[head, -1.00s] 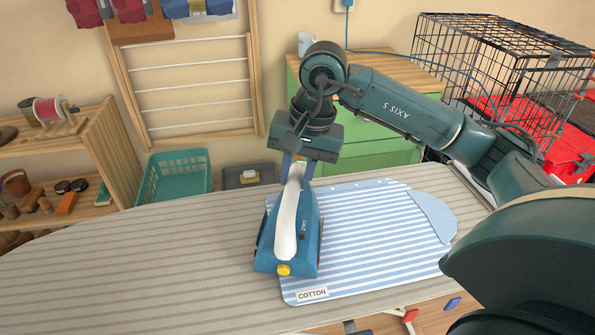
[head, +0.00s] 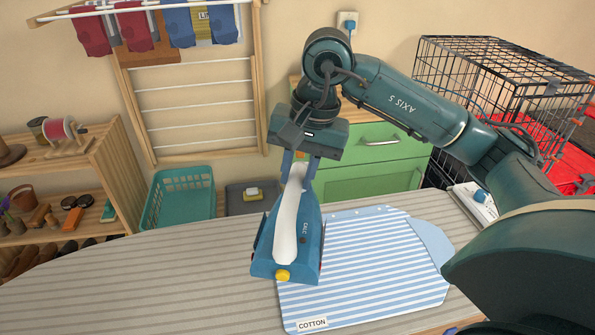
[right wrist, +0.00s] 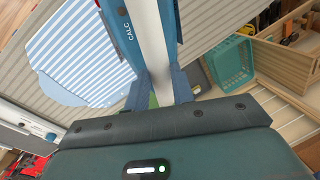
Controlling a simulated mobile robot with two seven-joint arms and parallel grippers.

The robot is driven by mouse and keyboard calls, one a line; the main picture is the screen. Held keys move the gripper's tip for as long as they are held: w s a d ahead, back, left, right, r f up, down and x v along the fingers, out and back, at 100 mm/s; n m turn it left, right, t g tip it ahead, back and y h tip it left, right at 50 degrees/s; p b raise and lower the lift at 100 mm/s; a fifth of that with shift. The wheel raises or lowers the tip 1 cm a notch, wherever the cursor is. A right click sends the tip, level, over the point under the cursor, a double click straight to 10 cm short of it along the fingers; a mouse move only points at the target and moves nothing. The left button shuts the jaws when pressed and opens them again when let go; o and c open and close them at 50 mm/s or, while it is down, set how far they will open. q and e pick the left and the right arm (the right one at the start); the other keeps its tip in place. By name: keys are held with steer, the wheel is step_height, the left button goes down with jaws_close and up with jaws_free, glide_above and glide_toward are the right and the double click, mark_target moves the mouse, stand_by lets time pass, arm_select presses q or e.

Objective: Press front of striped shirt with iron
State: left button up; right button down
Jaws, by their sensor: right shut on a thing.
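The right wrist view shows the handle (right wrist: 150,35) between the fingers and the shirt (right wrist: 75,50) beside the iron. I cannot tell whether the soleplate touches the cloth. My left gripper is out of view.
The grey striped board is bare left of the iron. Behind it stand a teal basket (head: 180,205), a drying rack (head: 195,108) and a green cabinet (head: 370,180). A wire crate (head: 500,85) stands at the back right, and wooden shelves (head: 60,185) stand at the left.

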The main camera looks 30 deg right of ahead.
steer(key=s+a+r+p, duration=0.3)
steer(key=s+a+r, duration=0.2)
steer(key=s, duration=0.4)
steer(key=shift+a+r, duration=0.15)
steer(key=shift+r, duration=0.4)
steer(key=shift+p, duration=0.3)
